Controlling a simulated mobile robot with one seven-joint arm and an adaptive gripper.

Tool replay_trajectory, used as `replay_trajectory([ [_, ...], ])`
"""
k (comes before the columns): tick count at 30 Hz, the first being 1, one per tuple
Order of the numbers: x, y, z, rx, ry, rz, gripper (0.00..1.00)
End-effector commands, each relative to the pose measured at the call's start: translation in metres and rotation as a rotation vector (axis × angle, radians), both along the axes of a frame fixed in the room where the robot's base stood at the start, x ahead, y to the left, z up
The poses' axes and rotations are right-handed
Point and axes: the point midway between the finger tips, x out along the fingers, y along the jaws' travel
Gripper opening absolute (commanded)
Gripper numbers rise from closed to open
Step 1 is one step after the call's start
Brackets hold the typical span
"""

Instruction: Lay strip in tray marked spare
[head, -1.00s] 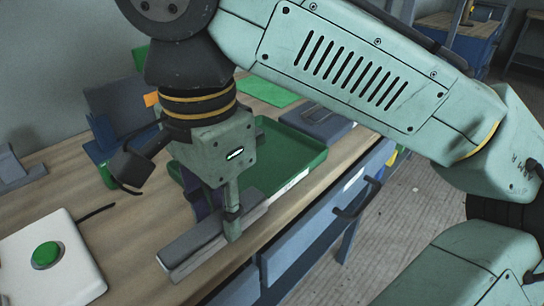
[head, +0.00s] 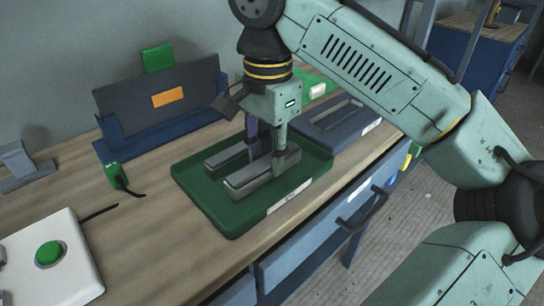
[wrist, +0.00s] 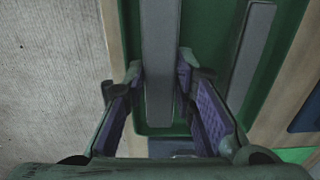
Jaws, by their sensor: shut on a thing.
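My gripper (head: 270,157) is shut on a long grey strip (head: 246,181), which it holds over the near side of a green tray (head: 200,207). I cannot tell whether this strip touches the tray floor. A second grey strip (head: 224,156) lies in the tray behind it, roughly parallel. The tray has a white label (head: 289,197) on its front edge, too small to read. In the wrist view, the held strip (wrist: 160,60) runs between my gripper's purple-padded fingers (wrist: 160,85), and the other strip (wrist: 251,48) is to the right. A blue-grey tray (head: 318,137) with a label stands behind right.
A dark board (head: 195,92) stands in a blue holder at the back. A green device (head: 115,177) with a cable and a white box with a green button (head: 49,254) are on the left. A drawer handle (head: 352,222) sticks out in front.

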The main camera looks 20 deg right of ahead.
Motion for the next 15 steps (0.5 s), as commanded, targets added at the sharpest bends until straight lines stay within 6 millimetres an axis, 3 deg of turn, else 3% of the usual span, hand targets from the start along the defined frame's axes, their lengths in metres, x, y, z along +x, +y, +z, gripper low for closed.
replay_trajectory([
  [7,0.019,-0.014,-0.001,0.002,0.000,-0.001,0.00],
  [15,0.018,-0.014,-0.036,0.000,0.000,0.000,0.00],
])
